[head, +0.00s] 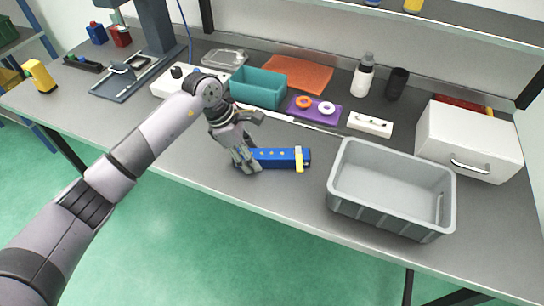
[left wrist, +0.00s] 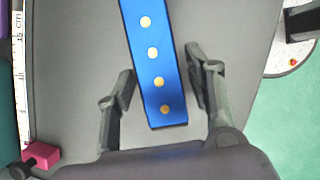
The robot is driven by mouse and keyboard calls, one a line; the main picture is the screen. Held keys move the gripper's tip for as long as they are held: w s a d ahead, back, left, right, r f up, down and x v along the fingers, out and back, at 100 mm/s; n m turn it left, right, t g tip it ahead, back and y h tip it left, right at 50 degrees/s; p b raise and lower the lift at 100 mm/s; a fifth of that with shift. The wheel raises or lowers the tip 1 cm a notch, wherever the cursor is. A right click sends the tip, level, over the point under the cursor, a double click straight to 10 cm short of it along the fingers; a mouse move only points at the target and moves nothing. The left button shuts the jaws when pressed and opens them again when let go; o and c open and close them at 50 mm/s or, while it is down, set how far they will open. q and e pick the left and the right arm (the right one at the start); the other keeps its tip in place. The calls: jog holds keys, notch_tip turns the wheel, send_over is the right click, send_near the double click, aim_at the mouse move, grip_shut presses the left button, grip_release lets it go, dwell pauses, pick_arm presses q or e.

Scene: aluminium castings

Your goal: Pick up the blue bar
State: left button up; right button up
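The blue bar (head: 275,157) lies on the grey table near its front edge, with a yellow band (head: 299,159) around its right part. In the left wrist view the blue bar (left wrist: 155,62) shows several gold dots along its top. My left gripper (head: 245,165) is at the bar's left end. In the left wrist view its two fingers (left wrist: 160,88) stand open on either side of the bar's near end, with gaps between fingers and bar. The yellow band is outside the left wrist view. My right gripper is not in view.
A grey bin (head: 385,225) stands right of the bar. Behind are a teal box (head: 257,90), a purple plate (head: 313,116) with rings, and a white block (head: 370,124). A white drawer box (head: 470,138) is at the right. Bare table lies in front of the bar.

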pick_arm(q)
grip_shut()
dwell(0.4)
jog(key=shift+r, duration=0.15)
notch_tip(320, 180, up, 20)
jog(key=b, duration=0.3)
